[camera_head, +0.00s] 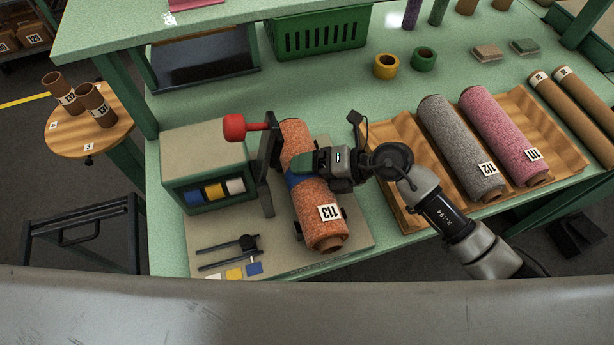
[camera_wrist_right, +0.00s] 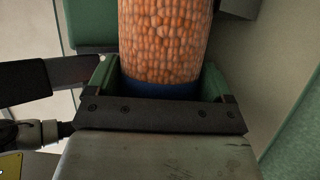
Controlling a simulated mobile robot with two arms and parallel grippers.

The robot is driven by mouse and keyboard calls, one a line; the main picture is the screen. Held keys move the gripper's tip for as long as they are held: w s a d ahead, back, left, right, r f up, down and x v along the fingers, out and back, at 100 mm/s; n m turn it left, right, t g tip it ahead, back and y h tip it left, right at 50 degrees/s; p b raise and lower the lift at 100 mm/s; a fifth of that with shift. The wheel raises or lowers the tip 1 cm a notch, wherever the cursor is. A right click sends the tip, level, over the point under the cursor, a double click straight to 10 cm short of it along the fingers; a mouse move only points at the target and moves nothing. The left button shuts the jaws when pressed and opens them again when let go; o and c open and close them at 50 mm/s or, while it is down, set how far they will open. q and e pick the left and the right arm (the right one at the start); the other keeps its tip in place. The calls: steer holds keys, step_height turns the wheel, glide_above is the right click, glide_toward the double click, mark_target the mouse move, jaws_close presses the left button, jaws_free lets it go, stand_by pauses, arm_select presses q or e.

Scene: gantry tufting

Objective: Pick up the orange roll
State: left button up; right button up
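The orange roll (camera_head: 311,205) is a speckled carpet roll with a brown core, a blue band and a label reading 113. It lies at a slant over a grey plate (camera_head: 221,238), beside a dark upright bracket. My right gripper (camera_head: 298,168) reaches it from the right, across the blue band. In the right wrist view the orange roll (camera_wrist_right: 166,40) stands between the two green fingers (camera_wrist_right: 163,85), with the blue band at the palm. The fingers lie against its sides with no clear gap. The fingertips are partly hidden. My left gripper is out of view.
A red knob (camera_head: 234,127) on a lever and a green box (camera_head: 207,171) stand left of the roll. A wooden tray (camera_head: 548,127) with a grey roll (camera_head: 461,147) and a pink roll (camera_head: 505,135) lies right. A green basket (camera_head: 321,34) and tape rolls are behind.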

steer(key=shift+c, duration=0.7)
steer(key=shift+r, duration=0.1)
